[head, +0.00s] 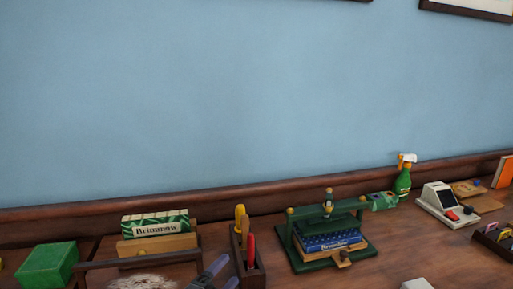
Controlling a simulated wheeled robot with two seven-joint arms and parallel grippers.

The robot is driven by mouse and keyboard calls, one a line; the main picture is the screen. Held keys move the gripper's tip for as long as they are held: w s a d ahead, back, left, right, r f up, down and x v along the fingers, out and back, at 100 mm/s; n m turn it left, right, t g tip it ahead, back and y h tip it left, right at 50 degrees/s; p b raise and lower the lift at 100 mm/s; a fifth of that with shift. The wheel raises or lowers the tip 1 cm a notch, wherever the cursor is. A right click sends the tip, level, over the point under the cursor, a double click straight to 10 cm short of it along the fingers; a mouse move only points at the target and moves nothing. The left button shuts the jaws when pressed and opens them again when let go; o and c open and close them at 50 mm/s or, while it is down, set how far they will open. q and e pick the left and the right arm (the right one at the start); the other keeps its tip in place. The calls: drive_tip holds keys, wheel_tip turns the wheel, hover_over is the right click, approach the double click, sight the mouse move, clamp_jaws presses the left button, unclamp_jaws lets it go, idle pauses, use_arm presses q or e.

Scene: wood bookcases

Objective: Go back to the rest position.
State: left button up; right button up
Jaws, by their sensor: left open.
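My left gripper (223,274) shows at the bottom edge, left of centre. Its two grey-blue fingertips are apart, and I see nothing between them. The rest of it is cut off by the frame. It is in front of a wooden holder (252,276) with yellow and red handled tools, close to it in the picture; I cannot tell whether they touch. My right gripper is not in view.
A green box (48,266) and a wooden rack with a green-white carton (155,224) stand left. A green press (326,264) holds a blue book (332,241). Right are a spray bottle (403,181), a white device (446,204) and a dark tray (493,240). A blue wall (220,100) rises behind.

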use_arm(q)
drive_tip(key=s+a+f+n+g+y, duration=0.4)
drive_tip(key=s+a+f+n+y, duration=0.35)
drive_tip(key=s+n+y, duration=0.5)
drive_tip(key=s+f+n+g+h, duration=0.1)
drive_tip(key=s+f+n+g, duration=0.15)
drive_tip(key=s, duration=0.35)
drive_tip(key=s+a+f+n+g+h, duration=0.1)
drive_tip(key=s+g, duration=0.3)
drive_tip(key=s, duration=0.2)
drive_tip(key=s+f+n+g+h, duration=0.1)
drive_tip(key=s+f+n+g, duration=0.15)
drive_tip(key=s, duration=0.25)
wheel_tip(320, 180, down, 16)
drive_tip(key=s+g, duration=0.1)
drive_tip(key=s, duration=0.2)
drive_tip(key=s+a+f+g, duration=0.1)
drive_tip(key=s+a+f, duration=0.2)
drive_tip(key=s+f, duration=0.7)
drive_tip(key=s, duration=0.3)
drive_tip(key=shift+a+f+m, duration=0.2)
drive_tip(key=shift+f+m, duration=0.05)
drive_tip(key=shift+m, duration=0.1)
